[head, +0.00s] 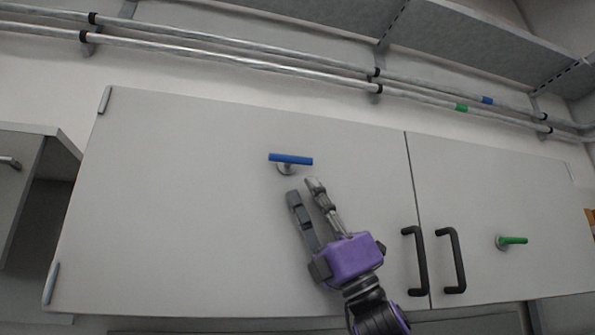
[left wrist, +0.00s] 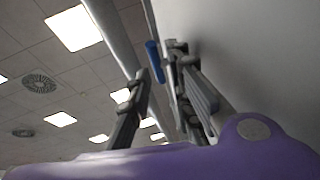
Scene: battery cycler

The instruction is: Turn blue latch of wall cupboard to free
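The blue latch (head: 290,159) is a bar lying nearly level on a round metal base, high on the wall cupboard's large left door (head: 200,220). My left gripper (head: 303,189), with a purple body, is just below and slightly right of the latch, its fingers pointing up at it. The fingers are apart with nothing between them, so it is open. In the left wrist view the blue latch (left wrist: 154,60) shows just beyond the fingertips (left wrist: 158,62), close to the door face. I cannot tell whether a finger touches it. My right gripper is not in view.
A green latch (head: 515,240) sits on the right door (head: 490,200). Two black handles (head: 418,262) (head: 454,262) flank the seam between the doors. Metal pipes (head: 240,58) run along the wall above. An open cabinet (head: 40,190) is at left.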

